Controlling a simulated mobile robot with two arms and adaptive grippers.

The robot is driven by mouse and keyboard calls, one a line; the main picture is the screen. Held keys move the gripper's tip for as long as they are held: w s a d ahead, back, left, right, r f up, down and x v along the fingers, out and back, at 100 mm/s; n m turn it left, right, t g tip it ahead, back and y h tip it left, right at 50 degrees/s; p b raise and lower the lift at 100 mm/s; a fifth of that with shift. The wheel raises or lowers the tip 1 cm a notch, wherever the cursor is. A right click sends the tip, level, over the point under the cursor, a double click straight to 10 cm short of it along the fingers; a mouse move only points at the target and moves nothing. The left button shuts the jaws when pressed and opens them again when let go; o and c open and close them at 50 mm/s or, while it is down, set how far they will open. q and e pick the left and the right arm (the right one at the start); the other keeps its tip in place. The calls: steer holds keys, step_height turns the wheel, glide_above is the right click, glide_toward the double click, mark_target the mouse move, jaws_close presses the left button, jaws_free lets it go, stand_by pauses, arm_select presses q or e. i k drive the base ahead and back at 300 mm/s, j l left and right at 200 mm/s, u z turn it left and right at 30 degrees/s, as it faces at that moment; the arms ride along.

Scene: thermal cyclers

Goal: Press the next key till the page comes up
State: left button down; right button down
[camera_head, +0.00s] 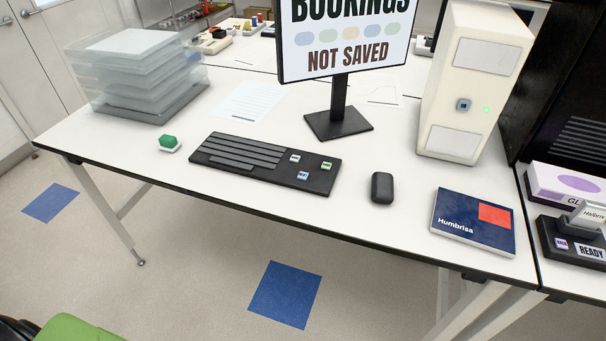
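The monitor (345,38) stands on the white desk, its top cut off by the frame. Its screen reads "BOOKINGS" and "NOT SAVED", with a row of coloured ovals between. A black keyboard (235,157) lies in front of it. Three small labelled keys stand out at its right end: a pale key (295,158), a light blue key (303,175) and a green key (327,166). Their labels are too small to read surely, so I cannot tell which is the next key. Neither of my grippers is in view.
A black mouse (382,188) and a blue "Humbrisa" book (473,221) lie right of the keyboard. A cream computer tower (474,80) stands behind them. Stacked clear trays (135,75) and a small green-topped object (168,143) are left. The front desk strip is clear.

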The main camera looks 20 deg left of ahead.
mark_target(303, 175)
steer(key=i+l, duration=0.15)
steer(key=l, duration=0.2)
steer(key=i+l, duration=0.2)
steer(key=l, duration=0.2)
steer(key=i+l, duration=0.15)
steer(key=l, duration=0.2)
steer(key=i+l, duration=0.15)
steer(key=l, duration=0.25)
steer(key=i+l, duration=0.2)
steer(key=l, duration=0.15)
steer(key=u, duration=1.2)
